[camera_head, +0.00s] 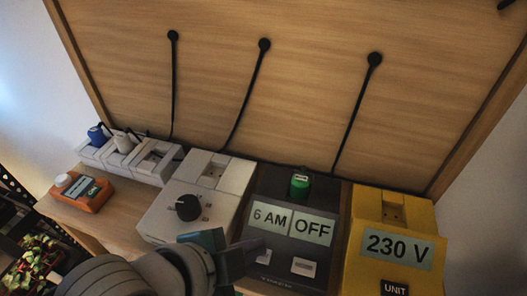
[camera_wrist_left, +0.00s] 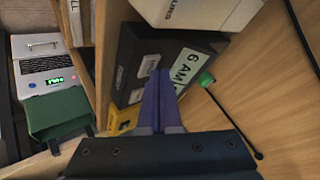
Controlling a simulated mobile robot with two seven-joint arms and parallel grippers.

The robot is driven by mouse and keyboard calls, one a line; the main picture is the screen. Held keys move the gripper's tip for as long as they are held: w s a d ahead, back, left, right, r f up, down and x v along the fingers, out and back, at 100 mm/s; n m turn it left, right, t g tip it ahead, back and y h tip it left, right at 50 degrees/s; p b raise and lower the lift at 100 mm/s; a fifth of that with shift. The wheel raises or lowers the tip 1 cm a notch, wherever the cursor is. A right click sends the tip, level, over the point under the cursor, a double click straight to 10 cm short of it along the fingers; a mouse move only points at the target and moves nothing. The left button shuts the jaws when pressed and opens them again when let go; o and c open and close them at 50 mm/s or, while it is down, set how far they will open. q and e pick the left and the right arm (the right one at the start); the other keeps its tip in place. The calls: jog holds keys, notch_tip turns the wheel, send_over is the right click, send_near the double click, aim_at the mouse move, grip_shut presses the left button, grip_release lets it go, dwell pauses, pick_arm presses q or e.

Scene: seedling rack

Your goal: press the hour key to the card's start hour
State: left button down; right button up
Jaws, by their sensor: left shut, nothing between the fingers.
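The black timer (camera_head: 270,208) stands on the bench between a white unit and a yellow one. Its display (camera_head: 271,219) reads "6 AM", and the panel beside it (camera_head: 312,229) reads "OFF". Two pale keys are on its lower front, a left key (camera_head: 262,256) and a right key (camera_head: 303,267); their lettering is too small to read. My left gripper (camera_head: 243,257) is shut and empty, just left of the left key. In the left wrist view its fingertips (camera_wrist_left: 160,74) appear close to that key (camera_wrist_left: 149,65); contact cannot be told. No start-hour card can be made out.
A white unit with a black knob (camera_head: 188,207) stands left of the timer. A yellow unit (camera_head: 392,210) marked "230 V" stands right. A green plug (camera_head: 299,184) sits on the timer. An orange device (camera_head: 82,192) and white sockets (camera_head: 155,160) are at left. Black cords hang behind.

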pick_arm(q)
jog(key=shift+f, duration=0.25)
dwell(0.4)
jog(key=shift+r+p, duration=0.6)
jog(key=shift+r, duration=0.15)
notch_tip(320, 180, up, 5)
jog(key=p, duration=0.5)
jog(key=shift+r, duration=0.1)
dwell(0.5)
